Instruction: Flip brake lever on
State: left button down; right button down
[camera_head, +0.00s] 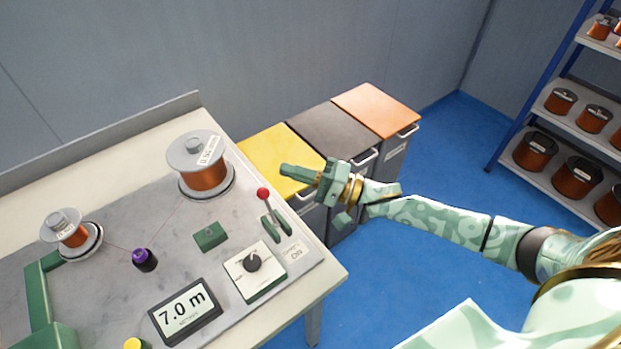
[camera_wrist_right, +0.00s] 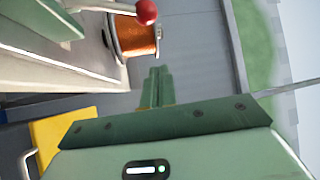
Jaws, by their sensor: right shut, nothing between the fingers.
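The brake lever is a thin metal stick with a red ball knob (camera_head: 263,193), set in a green base near the right edge of the winder panel. A label reading "ON" (camera_head: 295,254) lies to the lower right of its base. The knob also shows at the top of the right wrist view (camera_wrist_right: 146,12). My right gripper (camera_head: 286,171) is shut and empty, above the yellow bin. It is up and to the right of the knob and apart from it. In the right wrist view its closed fingers (camera_wrist_right: 156,88) point toward the wall side.
The panel holds a large copper spool (camera_head: 207,176), a small spool (camera_head: 69,233), a black dial (camera_head: 252,263) and a display reading 7.0 m (camera_head: 185,311). Yellow, grey and orange bins (camera_head: 375,108) stand right of the table. A spool shelf (camera_head: 565,125) is at far right.

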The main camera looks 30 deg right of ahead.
aim_at(269, 208)
pick_arm(q)
jog(key=shift+s+f+b, duration=0.15)
jog(key=shift+f+b, duration=0.25)
jog(key=shift+f, duration=0.15)
pick_arm(e)
jog(key=shift+s+a+f, duration=0.1)
jog(key=shift+s+a, duration=0.1)
jog(key=shift+a, duration=0.55)
jog(key=shift+s+a+r, duration=0.1)
jog(key=shift+s+a, duration=0.05)
jog(key=shift+a, duration=0.55)
jog(key=shift+s+a+f, duration=0.1)
jog(key=shift+s+a, duration=0.1)
jog(key=shift+a, duration=0.55)
